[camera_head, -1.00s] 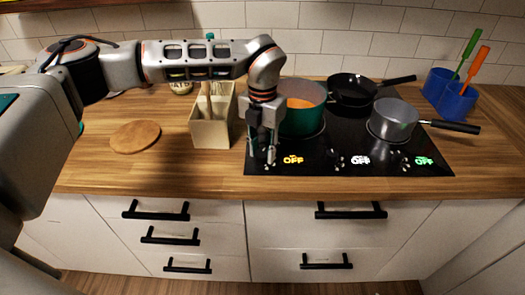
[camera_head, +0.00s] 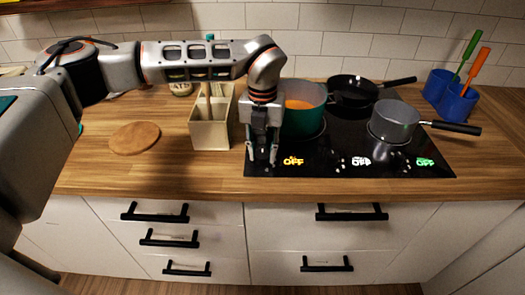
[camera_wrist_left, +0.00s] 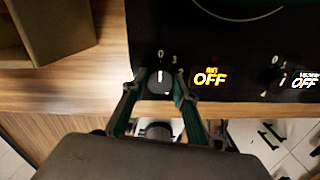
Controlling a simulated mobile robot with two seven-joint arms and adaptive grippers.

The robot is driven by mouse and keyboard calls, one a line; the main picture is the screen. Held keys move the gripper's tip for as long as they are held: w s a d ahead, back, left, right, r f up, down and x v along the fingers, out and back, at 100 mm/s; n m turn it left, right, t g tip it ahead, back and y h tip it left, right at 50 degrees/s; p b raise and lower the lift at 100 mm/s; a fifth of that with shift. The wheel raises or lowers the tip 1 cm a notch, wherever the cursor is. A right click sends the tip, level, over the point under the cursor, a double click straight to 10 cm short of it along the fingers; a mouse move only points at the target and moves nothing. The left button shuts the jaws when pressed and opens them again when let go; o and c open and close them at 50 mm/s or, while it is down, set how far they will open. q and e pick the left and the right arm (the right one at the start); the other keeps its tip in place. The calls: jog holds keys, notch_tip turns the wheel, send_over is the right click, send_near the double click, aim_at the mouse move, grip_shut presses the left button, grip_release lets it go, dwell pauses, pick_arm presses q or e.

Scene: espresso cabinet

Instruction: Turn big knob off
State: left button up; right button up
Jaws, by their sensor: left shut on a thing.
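The big knob (camera_wrist_left: 159,83) is round and dark, on the front left of the black cooktop (camera_head: 350,155). In the left wrist view its white mark points up toward the 0. The orange display (camera_wrist_left: 211,77) beside it reads OFF; it also shows in the head view (camera_head: 292,161). My left gripper (camera_head: 262,160) points down at the cooktop's front left corner. In the left wrist view its fingers (camera_wrist_left: 158,84) sit on both sides of the knob, shut on it. In the head view the fingers hide the knob. My right gripper is not in view.
A green pot (camera_head: 304,120) stands close behind my left gripper. A black pan (camera_head: 352,92) and a grey saucepan (camera_head: 394,122) are farther right. A beige utensil box (camera_head: 209,136) stands left of the gripper. A round wooden board (camera_head: 134,138) lies farther left.

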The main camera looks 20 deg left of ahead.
aim_at(262, 154)
pick_arm(q)
jog(key=o, duration=1.1)
notch_tip(262, 154, up, 12)
